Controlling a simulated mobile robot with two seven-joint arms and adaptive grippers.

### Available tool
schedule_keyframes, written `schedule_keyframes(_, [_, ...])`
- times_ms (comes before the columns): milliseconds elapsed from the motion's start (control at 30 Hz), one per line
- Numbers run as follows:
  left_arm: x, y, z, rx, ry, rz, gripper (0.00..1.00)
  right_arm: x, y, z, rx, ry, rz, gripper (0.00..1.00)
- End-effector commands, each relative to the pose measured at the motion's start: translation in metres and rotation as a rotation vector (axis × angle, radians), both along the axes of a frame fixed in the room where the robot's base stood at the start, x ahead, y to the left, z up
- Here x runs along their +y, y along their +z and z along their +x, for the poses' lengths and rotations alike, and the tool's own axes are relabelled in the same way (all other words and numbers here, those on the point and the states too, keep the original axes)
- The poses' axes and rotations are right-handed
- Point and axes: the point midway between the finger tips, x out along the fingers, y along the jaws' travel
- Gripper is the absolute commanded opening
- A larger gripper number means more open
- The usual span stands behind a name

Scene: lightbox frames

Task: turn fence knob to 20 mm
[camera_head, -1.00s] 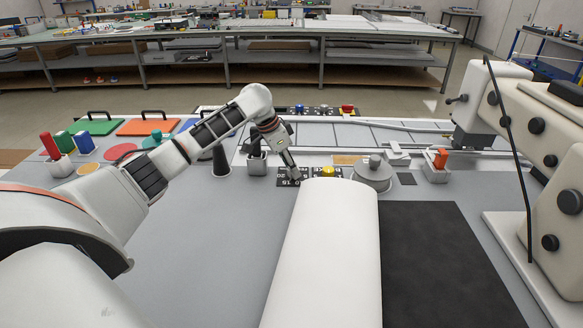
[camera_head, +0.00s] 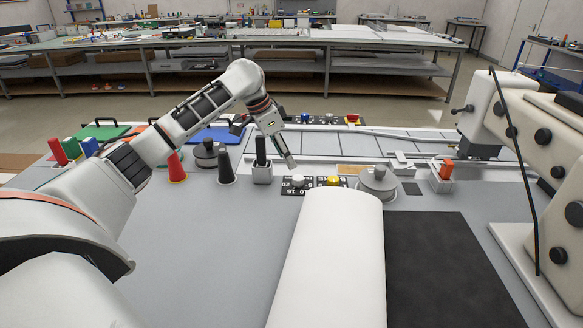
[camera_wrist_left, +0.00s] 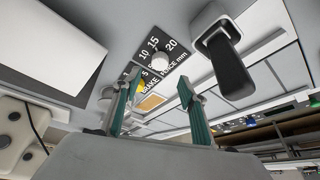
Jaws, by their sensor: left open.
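The fence knob (camera_head: 298,181) is a small white knob on a black dial plate (camera_head: 293,191) near the middle of the bench. In the left wrist view the white knob (camera_wrist_left: 160,59) stands beside printed numbers 10, 15 and 20 on the dial plate (camera_wrist_left: 177,47), with "mm" lettering. I cannot tell which number it points to. My left gripper (camera_head: 290,165) is just above and behind the knob in the head view. In the left wrist view its two teal fingers (camera_wrist_left: 157,82) are apart with nothing between them, and the knob shows beyond their tips. My right gripper is not in view.
A yellow knob (camera_head: 333,181) on its own plate sits right of the fence knob. A grey round fixture (camera_head: 378,182) is farther right. A black-handled holder (camera_head: 262,172) and a dark cone (camera_head: 226,168) stand left. A cream machine (camera_head: 540,130) fills the right side.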

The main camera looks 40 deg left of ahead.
Motion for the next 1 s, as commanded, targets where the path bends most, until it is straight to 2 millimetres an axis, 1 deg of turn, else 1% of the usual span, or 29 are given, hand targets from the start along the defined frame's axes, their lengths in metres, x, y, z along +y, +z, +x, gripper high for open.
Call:
schedule_keyframes(33, [0.002, 0.007, -0.002, -0.001, -0.001, 0.001, 0.42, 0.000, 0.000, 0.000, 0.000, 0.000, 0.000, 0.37])
schedule_keyframes(100, [0.004, 0.015, -0.005, -0.001, 0.000, 0.001, 0.42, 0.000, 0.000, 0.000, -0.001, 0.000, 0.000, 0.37])
schedule_keyframes(200, [0.005, 0.021, -0.008, 0.001, -0.001, 0.001, 0.42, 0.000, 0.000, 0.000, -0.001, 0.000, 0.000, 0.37])
schedule_keyframes(333, [0.005, 0.025, -0.009, 0.002, -0.001, 0.001, 0.42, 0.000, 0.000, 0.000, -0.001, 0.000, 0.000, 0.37])
schedule_keyframes(567, [0.005, 0.025, -0.009, 0.002, 0.000, 0.000, 0.42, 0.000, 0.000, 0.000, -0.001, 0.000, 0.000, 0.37])
schedule_keyframes(667, [0.001, 0.026, -0.007, -0.006, 0.000, -0.016, 0.42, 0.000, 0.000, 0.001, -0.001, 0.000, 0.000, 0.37])
schedule_keyframes(767, [-0.017, 0.032, 0.003, -0.040, 0.007, -0.081, 0.42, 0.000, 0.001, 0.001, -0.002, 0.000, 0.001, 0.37])
schedule_keyframes(867, [-0.050, 0.048, 0.021, -0.106, 0.022, -0.209, 0.42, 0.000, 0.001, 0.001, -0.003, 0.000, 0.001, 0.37])
schedule_keyframes(900, [-0.066, 0.058, 0.030, -0.140, 0.031, -0.275, 0.42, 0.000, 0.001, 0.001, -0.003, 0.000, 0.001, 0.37])
schedule_keyframes(967, [-0.089, 0.077, 0.044, -0.195, 0.048, -0.381, 0.42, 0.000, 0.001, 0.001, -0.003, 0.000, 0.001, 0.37])
schedule_keyframes(1000, [-0.104, 0.091, 0.053, -0.234, 0.061, -0.456, 0.42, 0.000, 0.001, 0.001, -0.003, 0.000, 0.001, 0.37])
